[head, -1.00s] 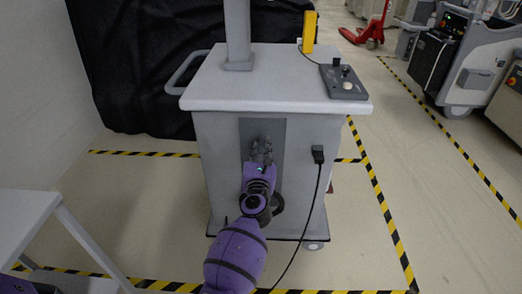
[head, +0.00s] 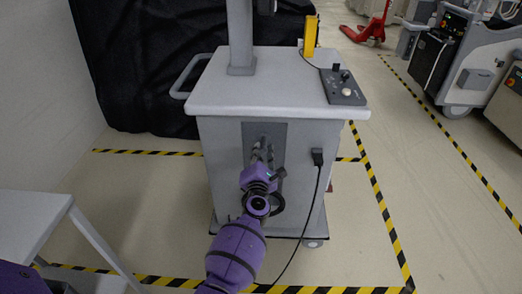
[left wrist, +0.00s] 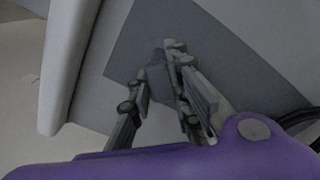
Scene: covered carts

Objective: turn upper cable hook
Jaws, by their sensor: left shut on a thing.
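The cart (head: 222,160) stands in front of me with a dark grey panel (head: 277,132) on its front. My left gripper (head: 263,148) reaches up to this panel from below. In the left wrist view, my left gripper's fingers (left wrist: 163,72) are closed around a small grey piece (left wrist: 158,84) at the panel, apparently the upper cable hook. The fingers hide much of the hook, so its exact angle cannot be told. A dark ring-shaped part shows just right of my wrist. My right gripper is not in view.
A black plug (head: 317,154) with a hanging cable (head: 308,215) is right of the panel. A control box (head: 343,88) and a yellow device (head: 311,36) are on the cart top. A grey table (head: 30,222) stands at left. Open floor lies to the right.

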